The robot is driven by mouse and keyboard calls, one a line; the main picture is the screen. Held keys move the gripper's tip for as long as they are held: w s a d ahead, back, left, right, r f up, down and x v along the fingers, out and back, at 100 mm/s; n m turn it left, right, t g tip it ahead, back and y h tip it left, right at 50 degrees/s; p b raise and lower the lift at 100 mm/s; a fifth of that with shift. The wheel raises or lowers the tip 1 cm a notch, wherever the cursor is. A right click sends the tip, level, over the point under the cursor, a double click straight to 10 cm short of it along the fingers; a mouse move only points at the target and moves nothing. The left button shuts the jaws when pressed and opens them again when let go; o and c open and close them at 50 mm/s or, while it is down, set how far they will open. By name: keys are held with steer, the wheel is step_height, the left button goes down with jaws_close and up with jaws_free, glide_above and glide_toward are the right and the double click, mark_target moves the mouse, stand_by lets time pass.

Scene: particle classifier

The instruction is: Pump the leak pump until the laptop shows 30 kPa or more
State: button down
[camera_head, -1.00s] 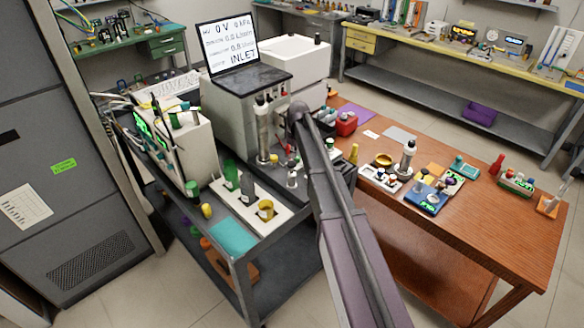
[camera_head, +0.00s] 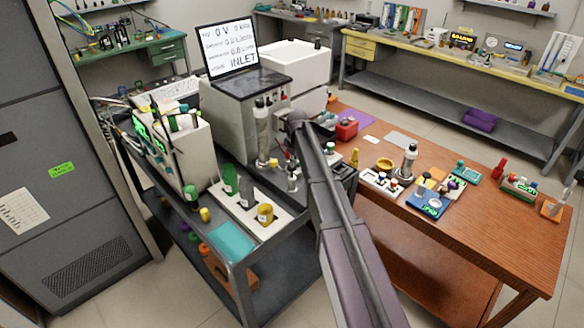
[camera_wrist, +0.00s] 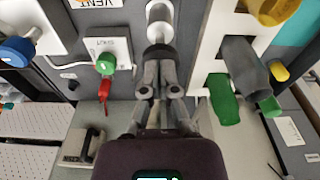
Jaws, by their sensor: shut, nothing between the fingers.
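The laptop (camera_head: 231,50) stands open on a grey cabinet and shows what reads as 0 V and 0 kPa, small flow figures and the word INLET. In the wrist view, a pale upright cylinder (camera_wrist: 159,22) is just ahead of my gripper (camera_wrist: 160,52); it may be the leak pump, but no label on it can be read. My gripper's fingers are shut and empty, close to this cylinder; I cannot tell whether they touch it. In the head view my gripper is hidden behind my arm.
A valve with a green knob (camera_wrist: 105,65) and red lever (camera_wrist: 104,90) sits left of my gripper. Green bottles (camera_head: 230,178) and a yellow cup (camera_head: 265,214) stand on the cart. The wooden table (camera_head: 480,235) at right holds several small items.

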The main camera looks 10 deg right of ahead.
step_height(320, 180, down, 3)
steer(key=b, duration=0.3)
steer(key=shift+f, duration=0.15)
steer(key=shift+s+r+p, duration=0.1)
steer(key=shift+r+p, duration=0.15)
steer(key=shift+p, duration=0.05)
steer(key=shift+s+d+r+p, duration=0.25)
steer(key=shift+s+d, duration=0.25)
steer(key=shift+s, duration=0.05)
steer(key=shift+s+d+r+p, duration=0.2)
steer(key=shift+s+d, duration=0.3)
steer(key=shift+s, duration=0.05)
steer(key=shift+w+a, duration=0.1)
steer(key=shift+w, duration=0.05)
